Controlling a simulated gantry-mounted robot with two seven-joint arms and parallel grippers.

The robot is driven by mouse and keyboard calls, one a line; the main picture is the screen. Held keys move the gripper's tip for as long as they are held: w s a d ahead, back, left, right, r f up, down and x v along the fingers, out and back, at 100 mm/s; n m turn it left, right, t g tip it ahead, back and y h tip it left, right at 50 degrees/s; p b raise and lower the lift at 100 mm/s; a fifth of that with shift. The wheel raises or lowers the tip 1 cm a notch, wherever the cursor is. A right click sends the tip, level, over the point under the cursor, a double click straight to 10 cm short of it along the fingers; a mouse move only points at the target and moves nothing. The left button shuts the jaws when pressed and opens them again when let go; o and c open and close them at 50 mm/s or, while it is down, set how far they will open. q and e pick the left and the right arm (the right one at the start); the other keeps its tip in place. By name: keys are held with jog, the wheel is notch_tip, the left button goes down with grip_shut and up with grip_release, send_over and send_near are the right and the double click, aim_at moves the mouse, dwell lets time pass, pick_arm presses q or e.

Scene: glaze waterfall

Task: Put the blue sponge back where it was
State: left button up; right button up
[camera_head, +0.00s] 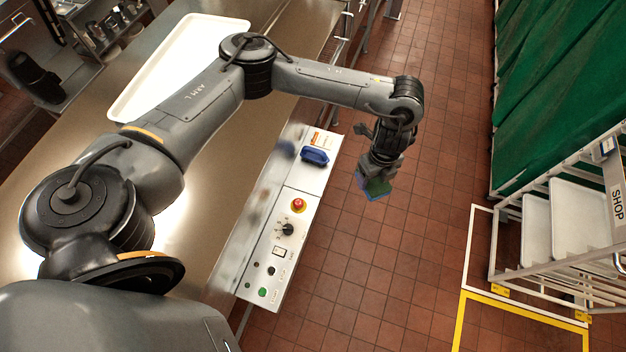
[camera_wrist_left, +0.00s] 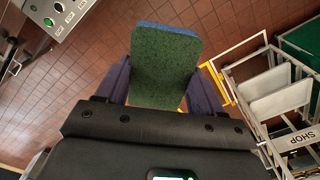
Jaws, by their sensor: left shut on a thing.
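The blue sponge (camera_head: 376,188) has a green scouring face and blue sides. My left gripper (camera_head: 384,163) is shut on it and holds it in the air, right of the control panel and over the tiled floor. In the left wrist view the sponge (camera_wrist_left: 162,62) shows its green face, with a blue edge along the top. The fingers of my left gripper (camera_wrist_left: 161,88) press on its two sides. My right gripper is in neither view.
A control panel (camera_head: 275,255) with a red button, knob and green button runs along the steel counter's edge. A dark blue object (camera_head: 314,156) sits at its far end. A white tray (camera_head: 172,62) lies on the counter. A shop rack (camera_head: 560,215) stands at right.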

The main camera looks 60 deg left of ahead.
pick_arm(q)
notch_tip(320, 180, down, 6)
jog(key=a+m+b, duration=0.3)
jog(key=m, duration=0.3)
jog(key=m+b, duration=0.7)
jog(key=b, duration=0.6)
send_over(307, 180)
notch_tip(307, 180, down, 27)
jog(key=shift+s+f, duration=0.1)
jog(key=shift+f, duration=2)
jog(key=shift+f, duration=0.1)
jog(key=shift+f, duration=0.15)
jog(key=o, duration=1)
